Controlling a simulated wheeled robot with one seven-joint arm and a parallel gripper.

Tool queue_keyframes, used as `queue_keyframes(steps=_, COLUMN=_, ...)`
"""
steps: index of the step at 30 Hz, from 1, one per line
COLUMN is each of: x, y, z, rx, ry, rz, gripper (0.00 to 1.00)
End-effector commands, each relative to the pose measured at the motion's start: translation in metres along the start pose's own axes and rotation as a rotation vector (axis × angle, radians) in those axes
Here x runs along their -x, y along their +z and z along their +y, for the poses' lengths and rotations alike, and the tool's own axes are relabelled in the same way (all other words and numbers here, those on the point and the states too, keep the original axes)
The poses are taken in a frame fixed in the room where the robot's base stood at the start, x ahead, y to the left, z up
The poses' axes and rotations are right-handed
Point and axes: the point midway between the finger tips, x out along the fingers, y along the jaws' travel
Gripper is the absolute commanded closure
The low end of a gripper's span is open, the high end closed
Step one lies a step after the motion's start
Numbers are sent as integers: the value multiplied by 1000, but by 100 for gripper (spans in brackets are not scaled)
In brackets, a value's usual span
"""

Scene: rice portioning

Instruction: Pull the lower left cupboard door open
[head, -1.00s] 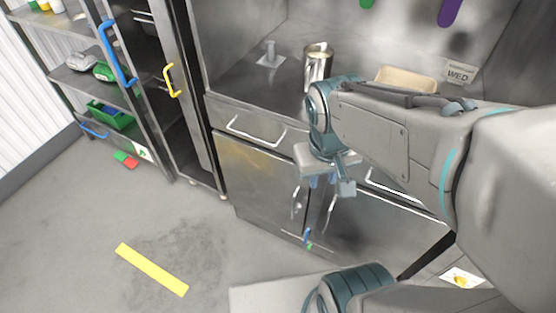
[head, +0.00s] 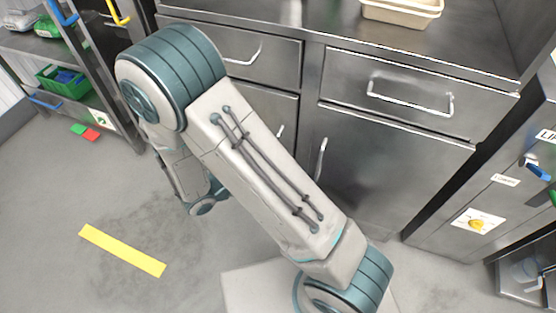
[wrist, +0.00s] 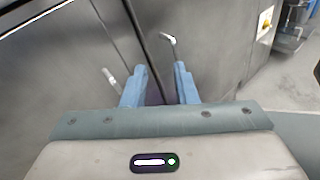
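The lower left cupboard door (head: 272,104) is steel and looks shut in the head view. My arm covers most of it. Its upright handle (head: 281,131) shows just past the arm's edge. The lower right door (head: 385,170) beside it is shut, with its own handle (head: 321,158). In the wrist view my gripper (wrist: 160,84) has two blue fingers apart with nothing held between them. The left door's handle (wrist: 112,77) lies just left of the left finger. The right door's handle (wrist: 168,42) shows ahead, between the fingers. In the head view my gripper is hidden behind the arm.
Two drawers with bar handles (head: 410,98) sit above the doors. A beige tray (head: 402,12) stands on the worktop. A labelled cabinet (head: 500,180) stands close on the right. A shelf rack with a green bin (head: 68,82) is at left. The floor around the yellow strip (head: 122,250) is clear.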

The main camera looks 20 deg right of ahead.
Motion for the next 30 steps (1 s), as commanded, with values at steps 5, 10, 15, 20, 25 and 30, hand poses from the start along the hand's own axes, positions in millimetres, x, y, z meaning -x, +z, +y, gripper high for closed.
queue_keyframes(steps=5, x=17, y=-77, z=10, rx=147, ry=244, rz=-84, gripper=74)
queue_keyframes(steps=10, x=30, y=-108, z=16, rx=210, ry=370, rz=-119, gripper=74)
queue_keyframes(steps=15, x=26, y=-113, z=20, rx=223, ry=400, rz=-127, gripper=74)
queue_keyframes(steps=20, x=3, y=-111, z=29, rx=222, ry=395, rz=-127, gripper=74)
queue_keyframes(steps=25, x=-32, y=-109, z=44, rx=220, ry=394, rz=-127, gripper=74)
queue_keyframes(steps=30, x=-63, y=-106, z=58, rx=220, ry=394, rz=-126, gripper=74)
